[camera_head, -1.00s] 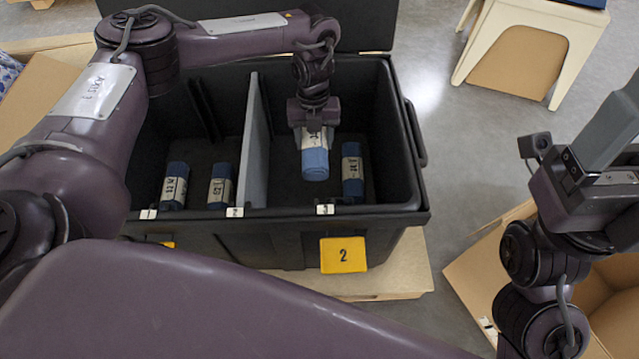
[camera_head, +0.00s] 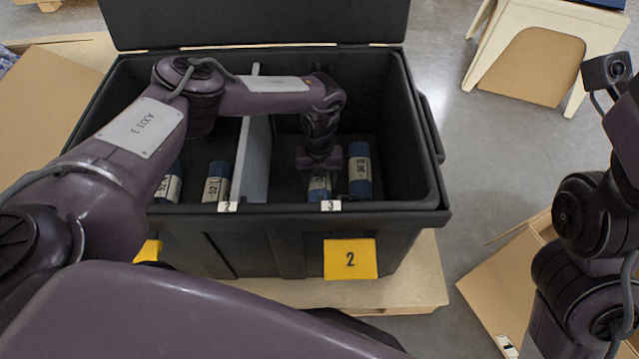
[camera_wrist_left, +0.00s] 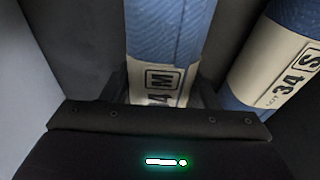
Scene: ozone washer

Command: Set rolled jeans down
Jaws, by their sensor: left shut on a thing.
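My left gripper (camera_head: 319,172) is down inside the right compartment of the black bin (camera_head: 300,225), shut on a blue rolled pair of jeans (camera_head: 319,187) with a white label band. In the left wrist view the held roll (camera_wrist_left: 168,35) shows a label ending in "4 M". Its contact with the bin floor is hidden. Another roll (camera_head: 360,172) stands close on its right; in the left wrist view this neighbour (camera_wrist_left: 280,55) reads "34 S". My right arm is at the right edge; its gripper's fingers are out of view.
A grey divider (camera_head: 256,150) splits the bin. Two rolls, one here (camera_head: 216,182), are in the left compartment, partly behind my left arm. A yellow tag (camera_head: 350,259) reads "2" on the bin front. An open cardboard box (camera_head: 500,280) lies at the right.

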